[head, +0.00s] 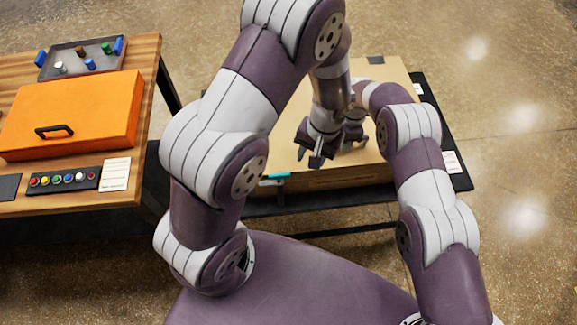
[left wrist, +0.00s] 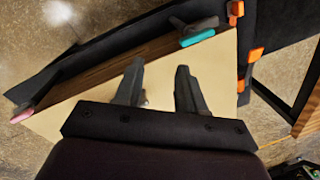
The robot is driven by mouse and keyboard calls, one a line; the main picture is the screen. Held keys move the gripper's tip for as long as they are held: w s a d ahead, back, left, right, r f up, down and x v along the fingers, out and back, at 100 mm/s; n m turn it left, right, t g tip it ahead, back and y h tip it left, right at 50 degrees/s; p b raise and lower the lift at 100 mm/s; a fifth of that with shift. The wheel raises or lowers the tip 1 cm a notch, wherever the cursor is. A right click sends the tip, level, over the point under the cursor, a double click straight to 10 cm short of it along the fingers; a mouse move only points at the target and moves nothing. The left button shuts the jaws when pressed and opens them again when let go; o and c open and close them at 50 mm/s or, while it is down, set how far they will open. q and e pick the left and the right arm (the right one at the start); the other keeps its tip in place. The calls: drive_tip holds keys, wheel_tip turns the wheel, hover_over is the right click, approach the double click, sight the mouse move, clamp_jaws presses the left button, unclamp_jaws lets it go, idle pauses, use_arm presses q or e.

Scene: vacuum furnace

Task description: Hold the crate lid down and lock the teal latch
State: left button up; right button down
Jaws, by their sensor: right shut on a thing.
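The crate (head: 335,178) is wooden with a flat tan lid (head: 290,106) lying on top. The lid (left wrist: 215,65) also fills much of the left wrist view. The teal latch (head: 274,177) sits at the crate's near left edge and shows in the left wrist view (left wrist: 198,37) beside a dark grey part. My left gripper (head: 309,156) is above the lid, right of the latch and apart from it. Its fingers (left wrist: 157,88) are spread and empty. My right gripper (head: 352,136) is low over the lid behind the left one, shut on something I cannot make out.
The crate stands on a black table (head: 458,172). A wooden bench (head: 150,75) at left holds an orange case (head: 75,110), a tray of small parts (head: 82,60) and a strip of coloured buttons (head: 63,180). Orange clips (left wrist: 254,55) show near the crate.

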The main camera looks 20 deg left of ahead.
sight(279, 176)
use_arm(q)
drive_tip(key=s+a+f+m, duration=0.1)
drive_tip(key=a+f+m, duration=0.1)
drive_tip(key=m, duration=0.2)
drive_tip(key=s+a+f+m+g+y, duration=0.1)
drive_tip(key=a+f+m, duration=0.1)
drive_tip(key=f+m, duration=0.1)
drive_tip(key=s+a+f+m+y, duration=0.1)
drive_tip(key=a+f+m, duration=0.1)
drive_tip(key=f+m, duration=0.1)
drive_tip(key=shift+a+f+m, duration=0.15)
drive_tip(key=shift+a+m, duration=0.1)
drive_tip(key=shift+m, duration=0.65)
clamp_jaws()
drive_tip(key=shift+a+g, duration=0.1)
drive_tip(key=shift+g, duration=0.2)
drive_tip(key=shift+s, duration=0.1)
